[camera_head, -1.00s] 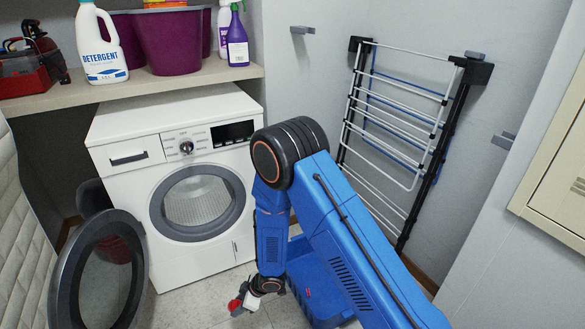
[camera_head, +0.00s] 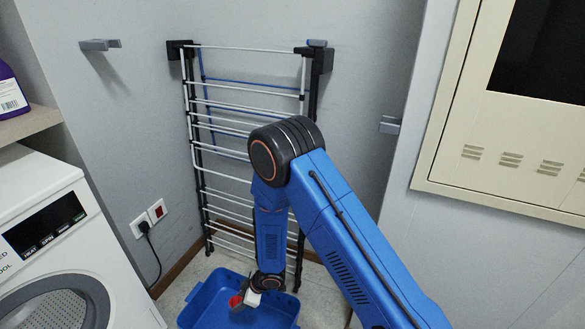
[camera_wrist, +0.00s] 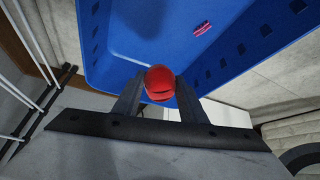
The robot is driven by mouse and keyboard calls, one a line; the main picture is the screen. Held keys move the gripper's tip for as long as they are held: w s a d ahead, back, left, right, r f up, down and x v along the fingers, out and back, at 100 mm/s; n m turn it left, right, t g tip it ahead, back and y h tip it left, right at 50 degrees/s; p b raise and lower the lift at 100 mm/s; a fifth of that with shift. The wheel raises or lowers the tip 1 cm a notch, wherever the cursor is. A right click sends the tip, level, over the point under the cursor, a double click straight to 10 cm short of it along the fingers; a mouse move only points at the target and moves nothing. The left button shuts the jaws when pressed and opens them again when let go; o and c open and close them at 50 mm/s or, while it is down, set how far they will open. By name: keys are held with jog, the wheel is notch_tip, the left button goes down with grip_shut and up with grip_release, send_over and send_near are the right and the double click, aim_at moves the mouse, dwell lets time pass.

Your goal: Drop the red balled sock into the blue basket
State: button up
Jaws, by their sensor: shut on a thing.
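The red balled sock (camera_wrist: 160,80) is held between the two fingers of my gripper (camera_wrist: 159,90) in the wrist view. In the head view the sock (camera_head: 236,301) shows as a small red patch at my gripper (camera_head: 246,299), which points down. The blue basket (camera_head: 199,304) stands on the floor at the bottom of the head view, partly cut off by the frame. My gripper appears over the basket there. In the wrist view the basket (camera_wrist: 130,58) fills the upper middle, and the sock overlaps its lower edge. The sock's height above the basket is hard to tell.
A folded drying rack (camera_head: 245,105) leans on the wall behind the basket. A white washing machine (camera_head: 90,235) stands at the left. A socket with a plugged cord (camera_head: 148,220) is on the wall. A beige cabinet (camera_head: 450,130) is at the right.

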jog(key=f, duration=0.3)
jog(key=shift+w+d, duration=0.35)
jog(key=shift+d, duration=0.05)
jog(key=shift+f, duration=0.75)
jog(key=shift+c, duration=0.2)
jog(key=o, duration=1.1)
jog(key=shift+o, duration=0.2)
jog(key=v, duration=1.7)
jog(key=shift+s+r, duration=0.25)
